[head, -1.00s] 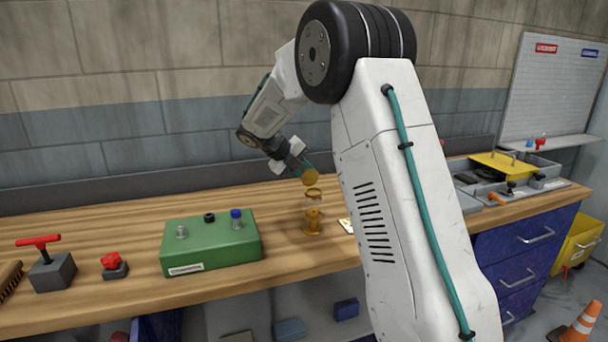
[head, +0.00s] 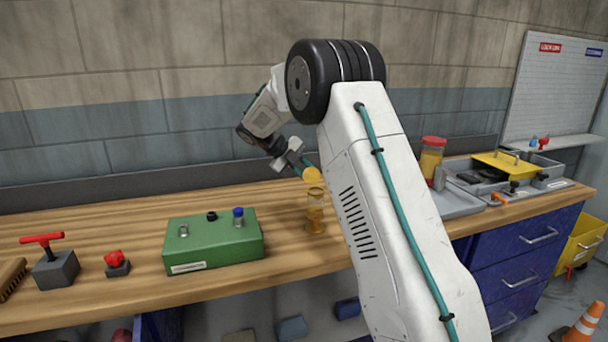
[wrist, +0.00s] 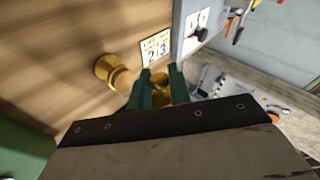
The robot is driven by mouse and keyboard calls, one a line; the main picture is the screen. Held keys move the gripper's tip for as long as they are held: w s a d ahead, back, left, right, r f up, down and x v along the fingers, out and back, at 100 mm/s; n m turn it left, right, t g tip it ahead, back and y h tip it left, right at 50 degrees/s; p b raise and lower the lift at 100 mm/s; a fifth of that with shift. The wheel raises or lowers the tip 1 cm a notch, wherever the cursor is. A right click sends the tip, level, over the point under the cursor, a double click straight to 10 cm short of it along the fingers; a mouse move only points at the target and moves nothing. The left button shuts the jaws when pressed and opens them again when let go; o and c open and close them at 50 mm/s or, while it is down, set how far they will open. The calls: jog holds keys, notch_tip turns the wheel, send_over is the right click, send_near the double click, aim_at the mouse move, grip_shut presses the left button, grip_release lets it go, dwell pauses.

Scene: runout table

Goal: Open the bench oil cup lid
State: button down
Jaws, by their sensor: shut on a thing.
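The brass bench oil cup (head: 315,217) stands upright on the wooden bench, right of the green box. Its round brass lid (head: 312,174) is raised and tilted above the cup's rim. My gripper (head: 304,171) comes down from the upper left and is shut on the lid. In the wrist view, my gripper's green fingers (wrist: 161,86) have the brass lid (wrist: 160,80) between them, and the cup (wrist: 114,73) shows to their left. The hinge between lid and cup is too small to make out.
A green box (head: 213,245) with knobs stands left of the cup. A red-handled valve (head: 55,268) and red knob (head: 116,264) are farther left. A red-lidded jar (head: 431,160) and grey tray (head: 458,204) lie beyond my arm. A numbered card (wrist: 155,47) lies near the cup.

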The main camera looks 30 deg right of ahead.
jog(key=shift+d+r, duration=0.15)
jog(key=shift+r, duration=0.1)
jog(key=c, duration=1.3)
grip_release()
jog(key=shift+c, duration=0.2)
jog(key=shift+f, duration=0.1)
jog(key=v, duration=0.8)
